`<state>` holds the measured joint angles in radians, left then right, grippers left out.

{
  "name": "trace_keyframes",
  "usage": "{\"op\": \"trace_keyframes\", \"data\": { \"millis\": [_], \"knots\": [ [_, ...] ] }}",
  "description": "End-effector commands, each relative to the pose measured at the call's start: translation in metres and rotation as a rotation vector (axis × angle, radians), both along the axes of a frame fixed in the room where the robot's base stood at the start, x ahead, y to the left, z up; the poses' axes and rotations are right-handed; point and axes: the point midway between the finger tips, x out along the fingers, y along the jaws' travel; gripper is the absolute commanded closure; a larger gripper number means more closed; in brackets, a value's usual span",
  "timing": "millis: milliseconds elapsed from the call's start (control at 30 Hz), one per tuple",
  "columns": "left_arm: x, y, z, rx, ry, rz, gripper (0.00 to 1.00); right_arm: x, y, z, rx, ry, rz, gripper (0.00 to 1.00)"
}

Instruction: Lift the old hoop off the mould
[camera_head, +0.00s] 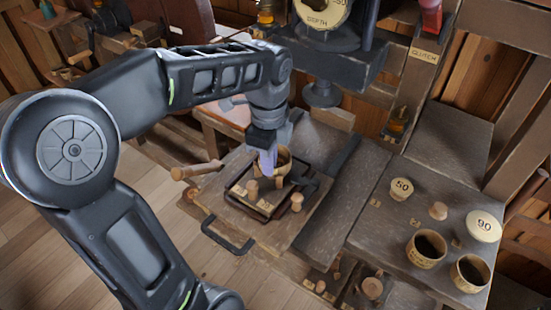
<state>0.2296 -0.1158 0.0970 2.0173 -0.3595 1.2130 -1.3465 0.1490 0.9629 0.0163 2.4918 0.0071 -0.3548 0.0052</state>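A round tan wooden piece (284,155) stands on the dark tray-like fixture (236,199) in the middle of the view. I take it to be the hoop on the mould, but I cannot make out where one ends and the other begins. My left gripper (267,165) points down at the near left side of this piece and hides part of its rim. The fingertips overlap its wall in the picture, and I cannot tell whether they touch or grip it. My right gripper is not in view.
Small wooden knobs (296,202) stand around the fixture. A dark press head (321,93) hangs just behind. Right of it, a side table (385,240) holds two open wooden cups (427,248), a "50" piece (401,188) and a "90" disc (483,226). A dark handle (228,243) juts out in front.

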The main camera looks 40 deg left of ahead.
Motion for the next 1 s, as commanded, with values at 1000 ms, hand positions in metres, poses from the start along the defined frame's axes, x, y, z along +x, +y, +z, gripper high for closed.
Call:
{"op": "trace_keyframes", "data": {
  "millis": [1000],
  "knots": [
    [0.001,0.000,0.077,0.000,-0.002,-0.001,1.00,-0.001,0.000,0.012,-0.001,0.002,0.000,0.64]
  ]
}}
